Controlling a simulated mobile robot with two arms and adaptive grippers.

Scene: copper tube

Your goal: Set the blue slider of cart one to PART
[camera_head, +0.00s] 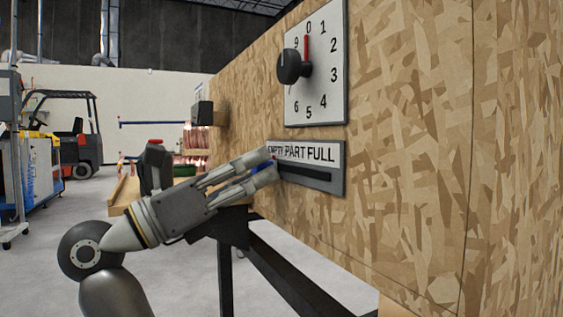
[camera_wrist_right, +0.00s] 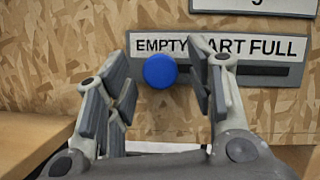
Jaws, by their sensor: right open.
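The blue slider knob (camera_wrist_right: 160,71) is round and sits under the word EMPTY at the left end of the dark slot in the right wrist view. In the head view only a sliver of blue shows between the fingers. The slider label plate (camera_head: 320,153) reads EMPTY PART FULL above the black slot (camera_head: 310,172) on the wooden panel. My right gripper (camera_head: 268,165) is at the left end of the plate. It also shows in the right wrist view (camera_wrist_right: 165,85), open, with one finger on each side of the knob. My left gripper is not in view.
A dial plate (camera_head: 330,85) with a black knob (camera_head: 292,68) is above the slider on the same wooden panel (camera_head: 430,130). A black box (camera_head: 201,114) sticks out farther along the panel. A forklift (camera_head: 75,140) stands far back at left. Open floor lies at left.

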